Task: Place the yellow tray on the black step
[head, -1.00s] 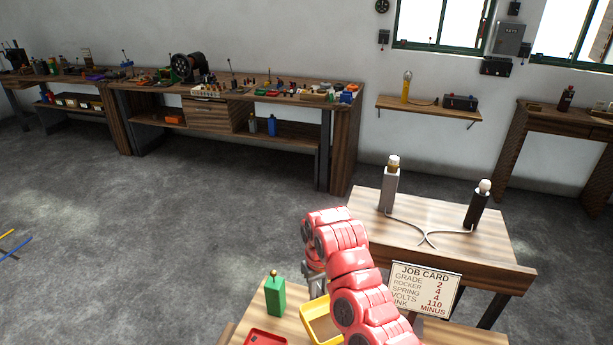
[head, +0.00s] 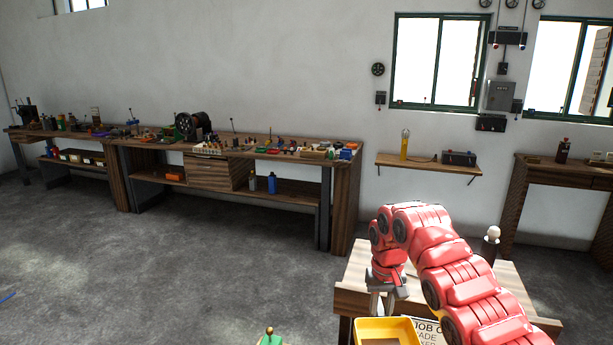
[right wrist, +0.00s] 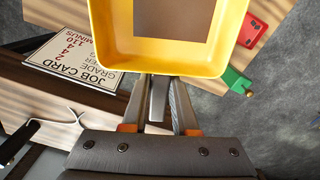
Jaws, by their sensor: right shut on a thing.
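The yellow tray (head: 386,331) is at the bottom of the head view, partly cut off, beneath my right gripper (head: 388,300). In the right wrist view the yellow tray (right wrist: 170,62) fills the upper middle, with a brown floor panel inside. My right gripper (right wrist: 160,85) is shut on the tray's near rim. The tray appears raised above the small table with the job card. I cannot make out the black step in either view. My left gripper is not in view.
The job card (right wrist: 75,55) stands by a wooden table (head: 350,290). A dark post (head: 490,247) stands behind my arm. A long workbench (head: 345,190) lines the wall; open floor lies between.

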